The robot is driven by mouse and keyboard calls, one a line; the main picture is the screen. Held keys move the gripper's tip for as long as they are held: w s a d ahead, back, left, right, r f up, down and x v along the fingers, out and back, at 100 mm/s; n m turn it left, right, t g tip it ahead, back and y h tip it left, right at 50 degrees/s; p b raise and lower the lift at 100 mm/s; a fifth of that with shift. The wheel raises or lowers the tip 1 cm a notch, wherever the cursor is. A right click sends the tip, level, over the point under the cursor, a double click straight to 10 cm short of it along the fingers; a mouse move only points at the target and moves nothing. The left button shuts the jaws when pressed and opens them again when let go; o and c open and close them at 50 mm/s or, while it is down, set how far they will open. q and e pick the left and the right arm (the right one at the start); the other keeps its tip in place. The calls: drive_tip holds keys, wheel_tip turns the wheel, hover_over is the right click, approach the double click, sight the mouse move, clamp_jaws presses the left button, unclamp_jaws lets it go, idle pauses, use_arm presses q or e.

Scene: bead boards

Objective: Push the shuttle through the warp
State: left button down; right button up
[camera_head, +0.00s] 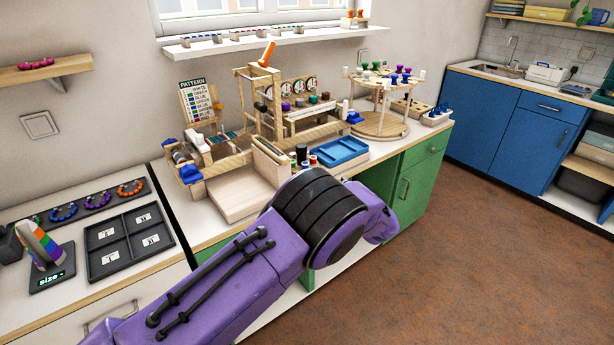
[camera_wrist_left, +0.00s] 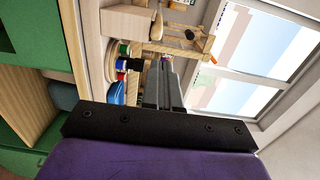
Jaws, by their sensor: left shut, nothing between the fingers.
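A wooden loom frame (camera_head: 265,105) stands on the bench against the wall, with an orange handle (camera_head: 268,53) at its top. Coloured strands that look like the warp (camera_head: 222,138) show small at its left side. I cannot clearly pick out the shuttle. My left arm crosses the head view in front of the bench, and its gripper is hidden there. In the left wrist view my left gripper (camera_wrist_left: 165,85) is shut and empty, pointing toward the wooden frame parts (camera_wrist_left: 185,38), apart from them as far as I can tell. My right gripper is not in view.
A pattern card (camera_head: 199,100) stands left of the loom. Several spools (camera_head: 302,155) and a blue tray (camera_head: 341,151) lie at the bench front. A round wooden rack (camera_head: 380,123) stands to the right. A dark compartment tray (camera_head: 130,240) lies at the left.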

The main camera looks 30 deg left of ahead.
sight(286, 161)
use_arm(q)
drive_tip(key=p+x, duration=0.3)
drive_tip(key=x, duration=1)
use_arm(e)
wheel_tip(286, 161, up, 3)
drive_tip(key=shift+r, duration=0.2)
